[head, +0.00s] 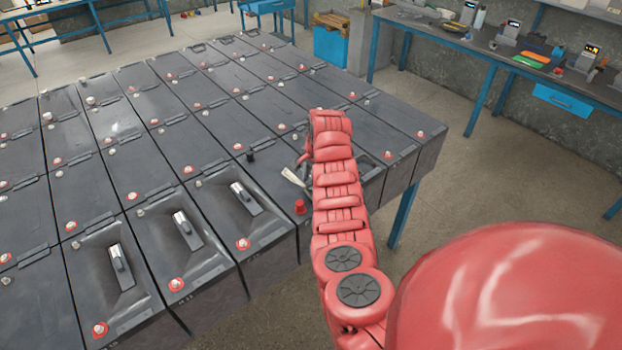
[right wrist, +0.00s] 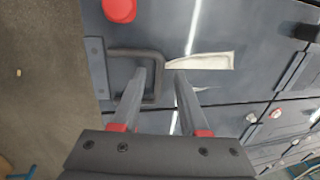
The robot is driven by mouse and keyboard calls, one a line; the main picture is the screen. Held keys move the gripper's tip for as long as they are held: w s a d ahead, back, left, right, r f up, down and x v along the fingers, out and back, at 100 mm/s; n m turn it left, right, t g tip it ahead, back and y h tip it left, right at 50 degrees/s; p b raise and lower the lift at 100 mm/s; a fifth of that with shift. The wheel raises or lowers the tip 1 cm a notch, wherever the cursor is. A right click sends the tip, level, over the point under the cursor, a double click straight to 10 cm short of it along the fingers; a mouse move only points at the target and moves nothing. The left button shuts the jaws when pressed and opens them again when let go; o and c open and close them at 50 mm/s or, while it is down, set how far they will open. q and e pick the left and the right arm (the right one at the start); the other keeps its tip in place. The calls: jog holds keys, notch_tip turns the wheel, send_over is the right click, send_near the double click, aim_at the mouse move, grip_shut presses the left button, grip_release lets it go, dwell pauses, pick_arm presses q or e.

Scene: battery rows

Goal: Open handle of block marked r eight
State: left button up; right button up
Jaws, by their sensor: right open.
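The block under my right gripper is a dark grey battery block (head: 268,178), also in the right wrist view (right wrist: 225,25). No r eight mark is readable. A dark, squared handle (right wrist: 161,62) stands out near the block's edge in the right wrist view. My right gripper (right wrist: 160,74) is open, its two fingers on either side of the handle's outer bar. The left finger overlaps the handle's loop and the right finger is outside it. Contact cannot be told. In the head view my right arm hides most of this spot. My left gripper is not in view.
A red cap (head: 300,207) and a white tag (head: 293,176) are on the same block. Neighbouring blocks have silver recessed handles (head: 243,197) and red-ringed terminals. Blue workbenches (head: 487,103) stand at the back right. Floor is open at the right.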

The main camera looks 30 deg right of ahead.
grip_shut()
jog(key=shift+s, duration=0.1)
dwell(0.4)
